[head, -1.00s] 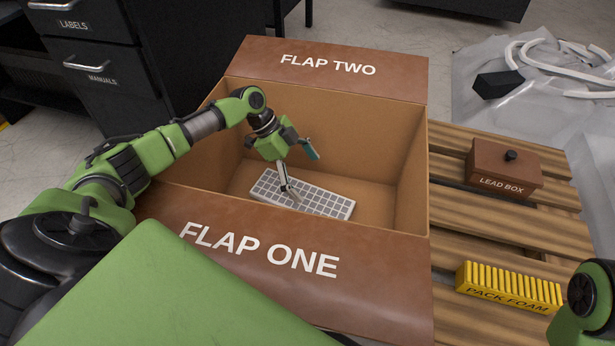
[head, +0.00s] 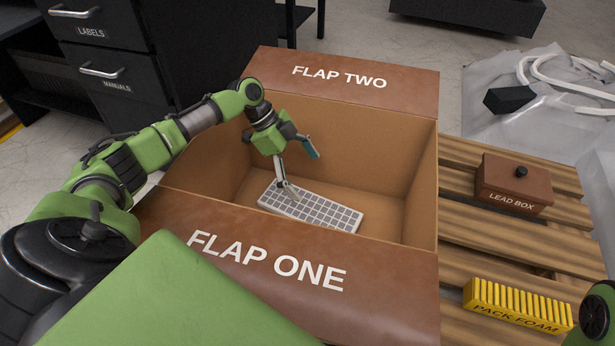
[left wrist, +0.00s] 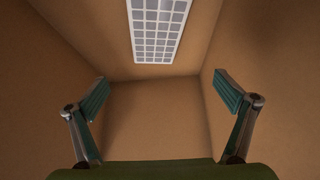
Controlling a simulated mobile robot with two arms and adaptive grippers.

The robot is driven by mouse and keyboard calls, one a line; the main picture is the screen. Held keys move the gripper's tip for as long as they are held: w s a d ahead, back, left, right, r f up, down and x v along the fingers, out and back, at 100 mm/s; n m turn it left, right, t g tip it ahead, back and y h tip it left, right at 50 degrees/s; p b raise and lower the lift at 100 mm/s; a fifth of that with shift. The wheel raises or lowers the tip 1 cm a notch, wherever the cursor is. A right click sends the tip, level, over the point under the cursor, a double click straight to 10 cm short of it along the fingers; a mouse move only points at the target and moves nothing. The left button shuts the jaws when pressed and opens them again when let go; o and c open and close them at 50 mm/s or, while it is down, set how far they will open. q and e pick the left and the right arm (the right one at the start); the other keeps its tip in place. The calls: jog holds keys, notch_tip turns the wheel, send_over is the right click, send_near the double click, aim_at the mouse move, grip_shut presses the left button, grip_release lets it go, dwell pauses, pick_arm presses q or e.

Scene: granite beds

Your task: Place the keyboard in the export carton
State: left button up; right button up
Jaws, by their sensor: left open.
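The keyboard (head: 320,211), light with grey keys, lies on the floor of the open export carton (head: 385,145). It is close to the carton's near wall, which hides part of its near edge. It also shows in the left wrist view (left wrist: 158,32), at the top, beyond the fingers. My left gripper (head: 301,173) is inside the carton, open and empty, above the keyboard's left part. One finger overlaps the keyboard in the head view; I cannot tell whether it touches. In the left wrist view the fingers (left wrist: 160,93) are wide apart with nothing between them. My right gripper is out of view.
Flap one (head: 400,285) and flap two (head: 405,87) are folded outward. On the wooden pallet (head: 470,235) right of the carton are a lead box (head: 512,188) and yellow pack foam (head: 517,305). A black drawer cabinet (head: 115,55) stands behind my left arm.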

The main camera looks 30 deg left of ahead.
pick_arm(q)
jog(key=shift+v, duration=0.85)
jog(key=shift+r, duration=0.1)
jog(key=v, duration=1.2)
